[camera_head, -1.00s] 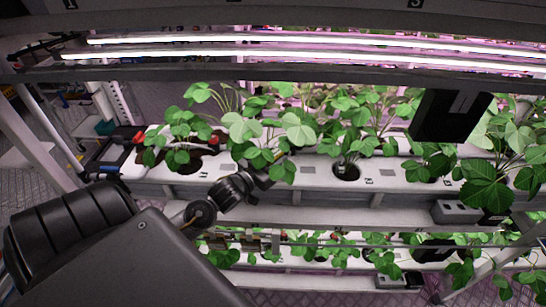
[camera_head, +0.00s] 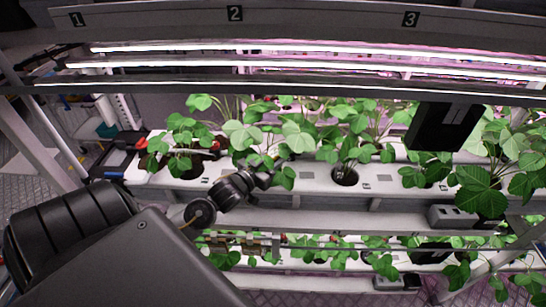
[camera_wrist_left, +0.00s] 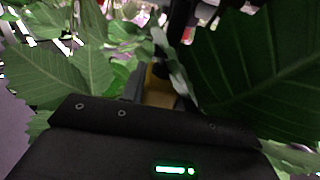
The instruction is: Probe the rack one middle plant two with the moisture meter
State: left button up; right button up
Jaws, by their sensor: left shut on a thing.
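The plant second from the left on the middle shelf (camera_head: 298,136) has broad green leaves; my left gripper (camera_head: 268,172) is at its front, and the leaves hide its base. In the left wrist view, large leaves (camera_wrist_left: 265,65) crowd around the left gripper (camera_wrist_left: 165,75). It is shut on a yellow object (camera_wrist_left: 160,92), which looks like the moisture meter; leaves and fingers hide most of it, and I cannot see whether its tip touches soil. My right gripper is not in view.
The white middle trough (camera_head: 312,184) holds more plants to both sides. Lights and a numbered beam (camera_head: 320,17) run above. A black panel (camera_head: 445,125) hangs at right; a grey box (camera_head: 452,215) sits on the trough's front. A lower plant tier is below.

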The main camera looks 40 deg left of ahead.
pick_arm(q)
jog(key=shift+f, duration=0.6)
dwell(1.3)
jog(key=shift+f, duration=0.25)
dwell(0.4)
jog(key=shift+f+b, duration=0.8)
jog(key=shift+f, duration=0.35)
jog(key=o, duration=1.2)
jog(key=shift+o, duration=0.3)
jog(key=o, duration=0.3)
jog(key=shift+r, duration=0.1)
